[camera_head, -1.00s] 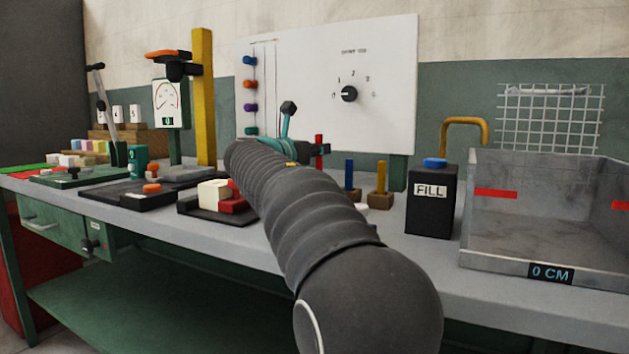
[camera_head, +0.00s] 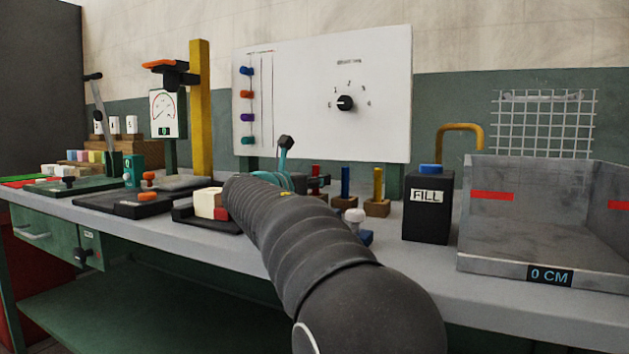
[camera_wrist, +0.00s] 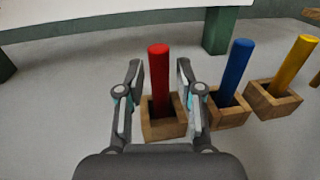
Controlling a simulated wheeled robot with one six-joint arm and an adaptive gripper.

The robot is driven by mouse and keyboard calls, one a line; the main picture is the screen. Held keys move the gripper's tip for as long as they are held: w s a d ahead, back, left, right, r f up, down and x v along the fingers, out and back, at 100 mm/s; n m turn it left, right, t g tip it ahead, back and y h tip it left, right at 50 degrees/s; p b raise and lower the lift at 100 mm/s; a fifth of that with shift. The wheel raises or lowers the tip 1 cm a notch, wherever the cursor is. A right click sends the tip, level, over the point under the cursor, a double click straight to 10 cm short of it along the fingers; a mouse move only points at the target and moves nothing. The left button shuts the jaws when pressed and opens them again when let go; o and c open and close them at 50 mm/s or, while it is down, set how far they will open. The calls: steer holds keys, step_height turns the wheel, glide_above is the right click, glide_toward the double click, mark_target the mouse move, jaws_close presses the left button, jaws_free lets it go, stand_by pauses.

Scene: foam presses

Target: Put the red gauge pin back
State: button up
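The red gauge pin (camera_wrist: 159,75) stands upright in a small wooden block (camera_wrist: 163,128) in the wrist view. In the head view its red top (camera_head: 316,171) shows just beyond my arm, and its base is mostly hidden. My gripper (camera_wrist: 159,64) has one finger on each side of the red pin. The fingers are apart, with a visible gap on both sides of the pin. In the head view my own arm hides most of the gripper.
A blue pin (camera_wrist: 235,68) and a yellow pin (camera_wrist: 295,62) stand in their own wooden blocks to the right. A white panel (camera_head: 300,100) rises behind.

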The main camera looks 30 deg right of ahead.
steer(key=shift+r, duration=0.2)
steer(key=v, duration=1.2)
steer(key=shift+s, duration=0.1)
steer(key=shift+p, duration=0.3)
